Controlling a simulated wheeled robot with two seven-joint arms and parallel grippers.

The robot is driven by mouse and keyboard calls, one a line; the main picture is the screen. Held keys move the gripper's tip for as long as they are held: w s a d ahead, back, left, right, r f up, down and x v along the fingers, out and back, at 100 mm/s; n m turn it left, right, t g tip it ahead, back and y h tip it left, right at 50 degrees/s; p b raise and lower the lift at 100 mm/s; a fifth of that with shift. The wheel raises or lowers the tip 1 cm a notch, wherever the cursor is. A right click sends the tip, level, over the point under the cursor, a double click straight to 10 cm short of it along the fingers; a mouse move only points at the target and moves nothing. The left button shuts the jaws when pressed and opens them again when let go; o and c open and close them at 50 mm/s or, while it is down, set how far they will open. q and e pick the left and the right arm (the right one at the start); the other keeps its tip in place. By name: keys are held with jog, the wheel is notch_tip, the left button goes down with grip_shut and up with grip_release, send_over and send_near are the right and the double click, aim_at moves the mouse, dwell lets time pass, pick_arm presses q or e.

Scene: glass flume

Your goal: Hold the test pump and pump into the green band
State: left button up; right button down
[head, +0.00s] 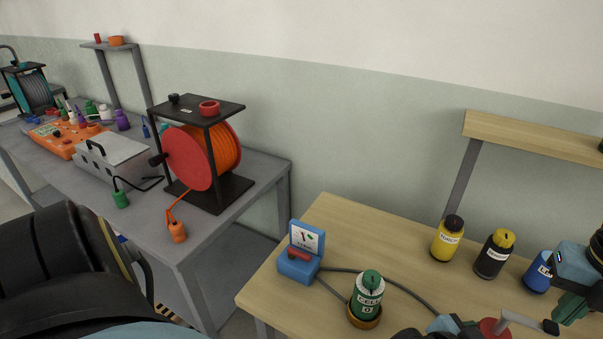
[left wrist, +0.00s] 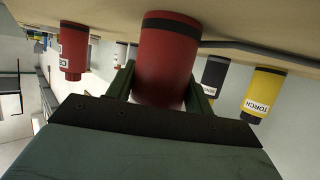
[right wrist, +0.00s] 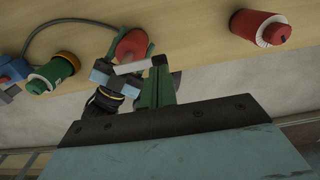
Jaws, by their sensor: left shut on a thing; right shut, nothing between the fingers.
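The red test pump (head: 490,327) shows at the bottom right of the head view, with a grey lever (head: 519,320) ending in a black knob. In the left wrist view, my left gripper (left wrist: 160,88) is shut around the pump's red body (left wrist: 165,55). My right gripper (head: 570,308) is shut and empty, close beside the lever's knob; whether it touches is unclear. The right wrist view shows its fingers (right wrist: 157,80) together by the black knob (right wrist: 159,60). A blue gauge box (head: 298,265) with a dial stands left on the wooden table; its needle is too small to read.
A green cell (head: 368,294) stands in front of a hose. Yellow (head: 447,238), black (head: 493,255) and blue (head: 540,272) bottles stand behind the pump. A red cylinder (right wrist: 262,28) stands right in the right wrist view. A cable reel (head: 205,155) is on the grey bench.

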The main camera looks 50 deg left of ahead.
aim_at(553, 326)
dwell(0.4)
jog(key=shift+f, duration=1.65)
jog(key=shift+r, duration=1.7)
jog(key=shift+f, duration=0.15)
dwell(1.3)
dwell(0.5)
notch_tip(553, 326, up, 7)
dwell(0.6)
